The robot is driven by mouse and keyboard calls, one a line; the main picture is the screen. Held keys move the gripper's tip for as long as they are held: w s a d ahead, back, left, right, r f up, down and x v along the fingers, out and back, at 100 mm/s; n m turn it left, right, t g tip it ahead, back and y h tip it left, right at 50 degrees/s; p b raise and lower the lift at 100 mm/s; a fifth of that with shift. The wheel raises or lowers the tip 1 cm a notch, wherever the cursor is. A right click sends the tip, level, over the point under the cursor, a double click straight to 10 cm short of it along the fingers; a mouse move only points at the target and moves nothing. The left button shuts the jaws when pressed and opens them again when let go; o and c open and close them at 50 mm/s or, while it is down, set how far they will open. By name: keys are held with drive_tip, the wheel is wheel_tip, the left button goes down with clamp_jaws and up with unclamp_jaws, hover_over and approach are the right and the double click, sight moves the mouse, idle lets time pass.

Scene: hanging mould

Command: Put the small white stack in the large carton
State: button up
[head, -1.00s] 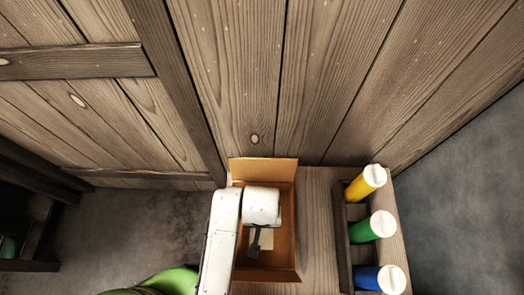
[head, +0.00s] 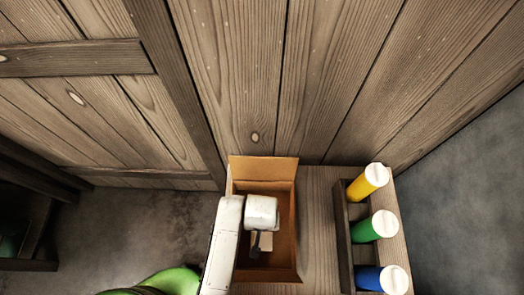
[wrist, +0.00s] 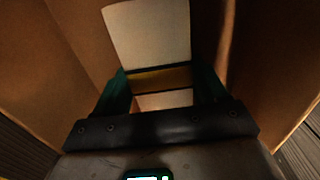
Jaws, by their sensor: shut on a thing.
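The large carton (head: 263,170) is an open brown box on the wooden surface, in the middle of the head view. My gripper (head: 255,252) reaches down inside it, partly covered by my wrist. In the wrist view, my gripper (wrist: 162,90) has its teal fingers on both sides of the small white stack (wrist: 149,35), shut on it. The stack is pale with a yellow-brown band across it. A pale bit of it (head: 267,241) shows in the carton in the head view. Whether it touches the carton floor cannot be told.
Carton walls (wrist: 70,35) rise close on both sides of my gripper. To the right, a wooden rack (head: 344,235) holds a yellow (head: 363,185), a green (head: 366,229) and a blue tube (head: 370,278) with white caps. Bare wood (head: 318,220) lies between. A plank wall stands behind.

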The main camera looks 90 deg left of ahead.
drive_tip(key=o, duration=1.2)
wheel_tip(320, 180, up, 12)
drive_tip(key=shift+r+p, duration=0.1)
drive_tip(key=shift+p, duration=0.75)
